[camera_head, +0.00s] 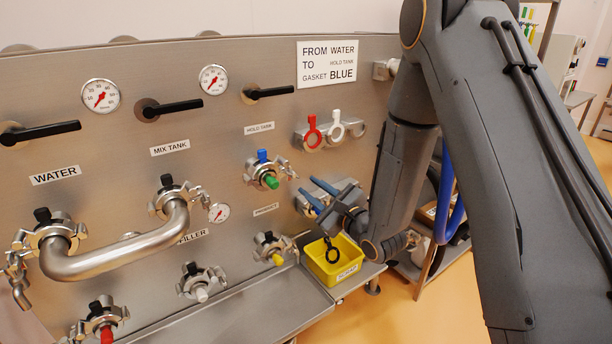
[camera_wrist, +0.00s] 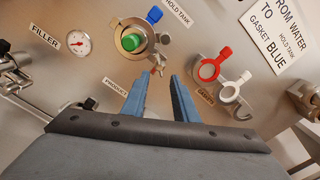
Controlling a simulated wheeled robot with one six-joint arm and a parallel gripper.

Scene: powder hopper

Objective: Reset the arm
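My gripper (camera_head: 318,195) has two blue fingers in front of the steel panel, right of the PRODUCT label and above the yellow bin. In the wrist view my gripper (camera_wrist: 160,92) has its fingers apart with nothing between them. The HOLD TANK port (camera_wrist: 132,40), with a green cap and blue knob, lies beyond the fingertips. Red (camera_head: 312,132) and white (camera_head: 336,127) ring gaskets sit on the rack at right. My arm covers the panel's right part.
A bent steel pipe (camera_head: 120,256) joins the WATER and MIX TANK ports and sticks out from the panel. A yellow bin (camera_head: 348,268) stands at the panel's lower right, with a black ring (camera_head: 332,254) at it. Open floor lies right of the bin.

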